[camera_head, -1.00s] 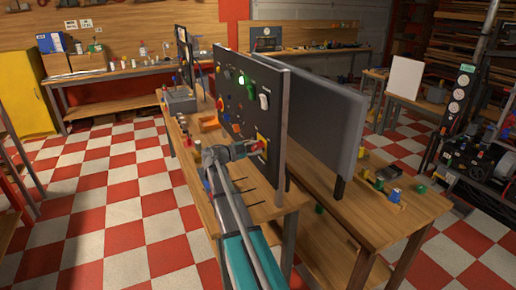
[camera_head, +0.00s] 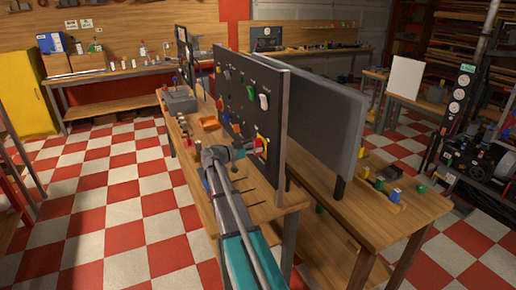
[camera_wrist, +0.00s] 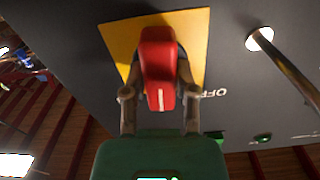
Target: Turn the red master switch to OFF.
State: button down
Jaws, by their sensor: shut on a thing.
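The red master switch (camera_head: 258,144) sits on a yellow plate (camera_head: 265,138) low on the near end of the dark upright panel (camera_head: 280,110). In the wrist view the red handle (camera_wrist: 159,70) stands out from the yellow plate (camera_wrist: 120,42), and its white mark points toward my gripper's palm. My gripper (camera_wrist: 160,88) is shut on the handle, one finger on each side. In the head view my gripper (camera_head: 243,151) reaches the switch from the left, and the fingertips are hard to make out.
Other knobs and a white rocker switch (camera_head: 263,101) are on the panel above. A grey panel (camera_head: 325,110) stands behind it. The wooden bench (camera_head: 265,205) below is mostly clear near my arm. A metal rod (camera_wrist: 290,70) stands out from the panel in the wrist view.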

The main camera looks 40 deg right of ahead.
jog(key=n, duration=0.5)
jog(key=shift+s+a+f+n, duration=0.1)
jog(key=shift+n, duration=2.5)
jog(key=shift+c, duration=2)
grip_release()
jog(key=v, duration=1.2)
jog(key=shift+w, duration=0.2)
